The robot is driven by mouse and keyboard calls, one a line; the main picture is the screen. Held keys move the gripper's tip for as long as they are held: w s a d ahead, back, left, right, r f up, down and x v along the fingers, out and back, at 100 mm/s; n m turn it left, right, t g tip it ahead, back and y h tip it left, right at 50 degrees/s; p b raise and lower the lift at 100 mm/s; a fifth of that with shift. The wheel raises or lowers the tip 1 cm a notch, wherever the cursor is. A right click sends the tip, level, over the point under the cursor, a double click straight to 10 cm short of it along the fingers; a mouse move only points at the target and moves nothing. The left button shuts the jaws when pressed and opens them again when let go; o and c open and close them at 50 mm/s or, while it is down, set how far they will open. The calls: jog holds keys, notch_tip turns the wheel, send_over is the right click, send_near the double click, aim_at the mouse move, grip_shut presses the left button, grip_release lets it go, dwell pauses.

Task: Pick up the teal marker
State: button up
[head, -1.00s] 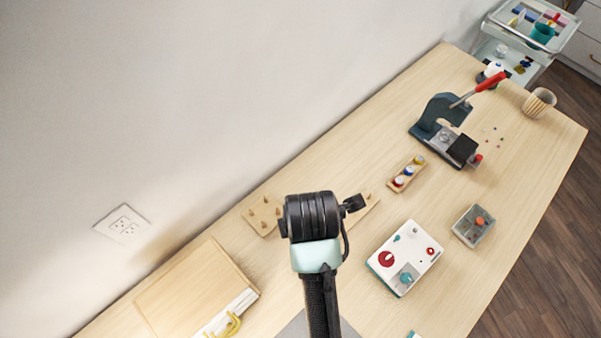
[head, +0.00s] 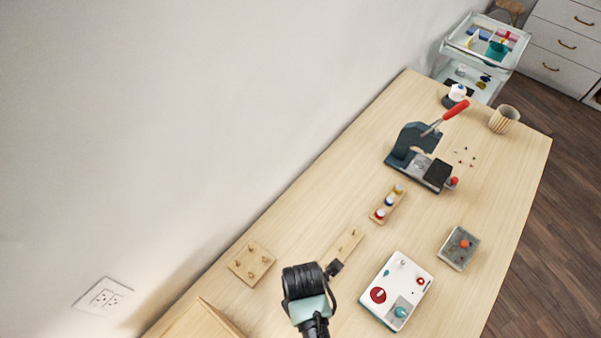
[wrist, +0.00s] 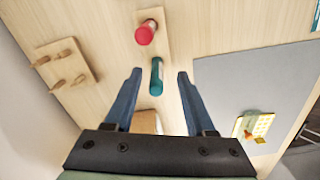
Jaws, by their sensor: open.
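The teal marker (wrist: 156,78) stands on a narrow wooden strip in the wrist view, seen nearly end-on from above. A red marker or knob (wrist: 146,33) stands on the same strip just beyond it. My gripper (wrist: 158,74) is open, with one blue finger on each side of the teal marker in the picture. No contact shows, and I cannot tell how far the fingertips are above it. In the head view my wrist hides the teal marker, and the wooden strip (head: 344,244) shows partly beside it.
A wooden peg board (wrist: 66,66) lies left of the strip, and a grey mat (wrist: 250,85) lies right. In the head view, a white control box (head: 395,290), a grey tray (head: 459,248) and a dark press (head: 418,155) stand on the table. The wall borders the table's left.

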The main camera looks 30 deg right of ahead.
jog(key=shift+w+a+f, duration=0.15)
jog(key=shift+f, duration=1.85)
grip_shut()
